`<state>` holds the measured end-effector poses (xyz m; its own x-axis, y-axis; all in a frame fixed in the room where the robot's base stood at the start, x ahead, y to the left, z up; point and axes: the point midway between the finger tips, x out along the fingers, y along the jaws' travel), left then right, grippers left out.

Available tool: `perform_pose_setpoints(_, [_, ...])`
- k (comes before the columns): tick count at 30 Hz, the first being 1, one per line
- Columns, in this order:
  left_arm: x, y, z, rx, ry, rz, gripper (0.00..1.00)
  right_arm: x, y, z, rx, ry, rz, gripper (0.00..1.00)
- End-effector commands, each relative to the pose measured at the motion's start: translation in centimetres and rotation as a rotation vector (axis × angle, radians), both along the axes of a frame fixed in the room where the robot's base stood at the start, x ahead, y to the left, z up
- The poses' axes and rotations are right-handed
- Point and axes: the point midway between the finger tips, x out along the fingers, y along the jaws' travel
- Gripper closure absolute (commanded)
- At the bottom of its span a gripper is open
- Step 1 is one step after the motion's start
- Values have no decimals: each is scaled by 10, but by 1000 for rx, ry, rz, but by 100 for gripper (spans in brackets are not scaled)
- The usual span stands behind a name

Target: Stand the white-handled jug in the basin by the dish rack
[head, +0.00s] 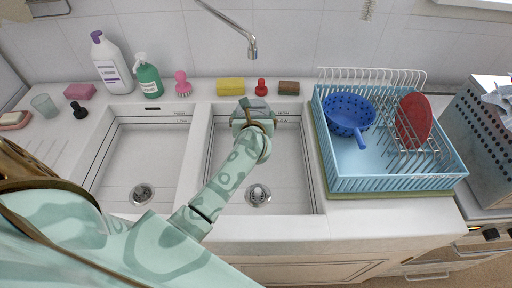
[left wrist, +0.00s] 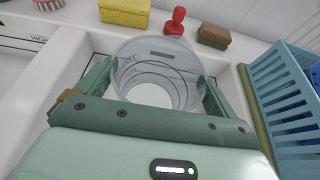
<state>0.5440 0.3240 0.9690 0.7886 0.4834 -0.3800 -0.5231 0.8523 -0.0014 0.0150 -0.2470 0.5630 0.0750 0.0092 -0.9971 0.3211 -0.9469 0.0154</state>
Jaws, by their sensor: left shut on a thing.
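In the left wrist view, a clear, grey-tinted round vessel (left wrist: 152,52), apparently the jug, is between the two fingers of my left gripper (head: 254,115). I look down into its open mouth, and rings and a pale bottom show through it. Its white handle does not show in either view. In the head view the gripper hides most of it. My left gripper is shut on it above the back part of the right basin (head: 228,178), the one by the blue dish rack (head: 398,183). I cannot tell whether the jug touches the basin floor. My right gripper is not in view.
A yellow sponge (head: 230,86), a red stopper-like thing (head: 261,87) and a brown sponge (head: 289,87) lie on the ledge behind the basin. The tap (head: 252,47) hangs above. The left basin (head: 140,165) is empty. The rack holds a blue colander (head: 347,112) and red plate (head: 413,120).

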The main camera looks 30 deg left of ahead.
Motion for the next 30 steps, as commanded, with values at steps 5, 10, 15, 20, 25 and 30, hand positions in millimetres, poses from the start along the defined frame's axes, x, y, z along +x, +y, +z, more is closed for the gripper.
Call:
perform_pose_setpoints(5, [1,0,-30,3,-1,-1,60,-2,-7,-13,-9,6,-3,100])
perform_pose_setpoints(10, [0,0,-55,2,1,-2,60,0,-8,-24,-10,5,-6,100])
perform_pose_setpoints(15, [1,0,-69,2,-1,-2,60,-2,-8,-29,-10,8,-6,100])
perform_pose_setpoints(20, [1,0,-67,2,-2,-2,60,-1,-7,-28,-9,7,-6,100])
perform_pose_setpoints(25, [1,0,-71,2,-2,-1,60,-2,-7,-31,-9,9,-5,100])
perform_pose_setpoints(30, [0,0,-72,0,0,-1,0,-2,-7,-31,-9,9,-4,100])
